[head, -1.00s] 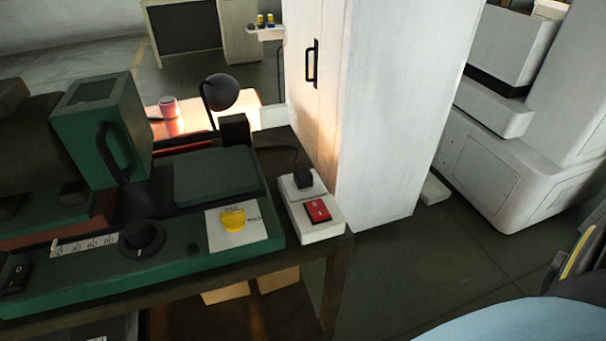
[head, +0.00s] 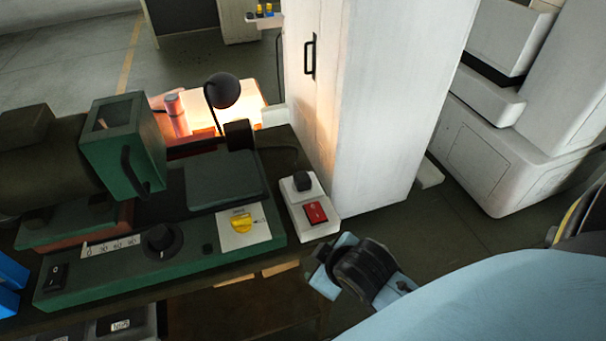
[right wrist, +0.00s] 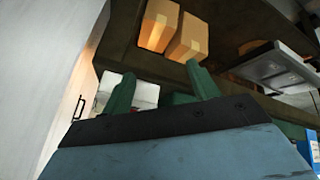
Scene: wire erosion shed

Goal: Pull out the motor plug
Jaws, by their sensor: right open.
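The black motor plug (head: 303,181) sits on the white socket box (head: 318,229), behind a red rocker switch (head: 316,212), at the right end of the green machine. My right gripper's green fingers (right wrist: 160,76) are apart and empty in the right wrist view. In the head view my right wrist is in front of and below the socket box, clear of the plug; the fingers cannot be made out there. A white shape between the fingers in the wrist view may be the socket box; the plug cannot be made out there. My left gripper is not in view.
The green machine (head: 120,277) with a yellow knob (head: 241,223) fills the bench left of the box. A black lamp (head: 222,91) stands behind. A tall white cabinet (head: 375,120) rises right behind the box. Cardboard boxes (right wrist: 187,38) lie under the bench. Blue objects (head: 10,272) show at the left edge.

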